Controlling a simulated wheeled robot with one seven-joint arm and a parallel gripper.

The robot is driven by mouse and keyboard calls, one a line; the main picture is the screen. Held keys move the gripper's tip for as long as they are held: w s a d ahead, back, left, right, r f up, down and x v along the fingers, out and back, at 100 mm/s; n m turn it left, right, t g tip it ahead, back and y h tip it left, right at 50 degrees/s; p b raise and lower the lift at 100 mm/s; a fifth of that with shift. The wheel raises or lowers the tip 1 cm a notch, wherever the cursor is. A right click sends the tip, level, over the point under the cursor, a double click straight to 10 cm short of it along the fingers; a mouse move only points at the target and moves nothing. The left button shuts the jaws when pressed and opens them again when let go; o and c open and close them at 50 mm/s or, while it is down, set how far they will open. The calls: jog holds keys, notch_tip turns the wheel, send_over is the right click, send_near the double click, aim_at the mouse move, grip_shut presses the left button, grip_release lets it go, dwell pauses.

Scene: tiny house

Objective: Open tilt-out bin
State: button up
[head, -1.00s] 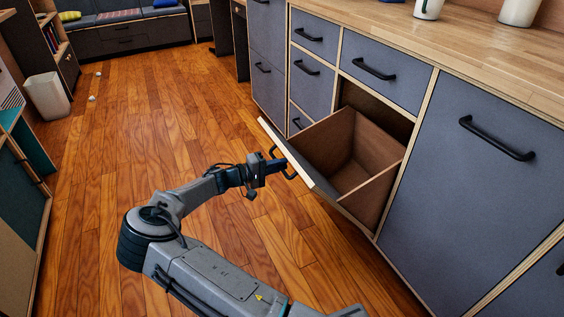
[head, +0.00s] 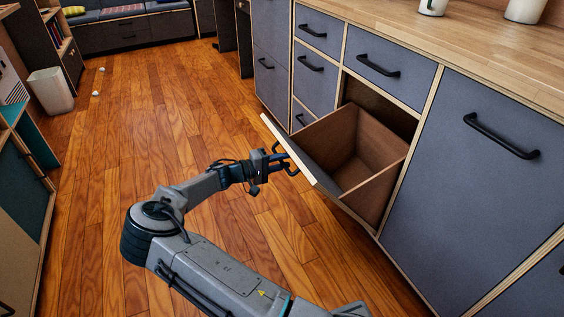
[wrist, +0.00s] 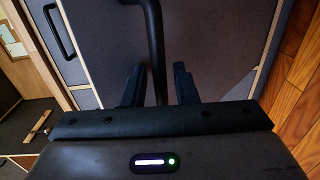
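The tilt-out bin (head: 378,147) is tilted out from the cabinet, with its brown inside and top opening showing in the head view. Its front panel (head: 302,162) leans outward over the floor, and the panel's grey face fills much of the wrist view (wrist: 210,40). The bin's black bar handle (head: 292,165) is at my gripper (head: 277,162). In the wrist view the handle (wrist: 154,45) runs between my two fingers, with a gap showing on each side. My gripper is open around the handle. Any contact deeper between the fingers is hidden.
Drawers (head: 387,66) sit above and beside the bin, and a large closed panel (head: 478,190) is to its right. A white waste bin (head: 50,91) stands at the far left.

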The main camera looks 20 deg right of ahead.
jog(key=shift+r, duration=0.15)
jog(key=s+a+p, duration=0.1)
jog(key=a+p, duration=0.3)
jog(key=a, duration=0.9)
jog(key=shift+s+a+r, duration=0.25)
jog(key=shift+a+r, duration=0.1)
jog(key=s+d+r+m+g+y+p, duration=0.1)
jog(key=s+d+r+g+y+p, duration=0.1)
jog(key=s+d+r+y+p, duration=0.3)
jog(key=s+d+r+m+g+y+p, duration=0.1)
jog(key=s+r+p, duration=0.1)
jog(key=r+p, duration=0.35)
jog(key=s+d+r+m+g+y+p, duration=0.1)
jog(key=s+d+r+g+y+p, duration=0.2)
jog(key=r, duration=0.5)
jog(key=s+a+r+t+y+p, duration=0.1)
jog(key=s+r+t+y+p, duration=0.1)
jog(key=s+r+p, duration=0.4)
jog(key=s+a+r+n+t+y+p, duration=0.1)
jog(key=s+r+p, duration=0.6)
jog(key=r, duration=0.9)
jog(key=s+a+r+t+y+p, duration=0.2)
jog(key=s+r+t+y+p, duration=0.2)
jog(key=s+r, duration=0.6)
jog(key=shift+a+r+n+y+p, duration=0.3)
jog(key=shift+r+y+p, duration=0.25)
jog(key=shift+p, duration=0.6)
jog(key=shift+d, duration=0.15)
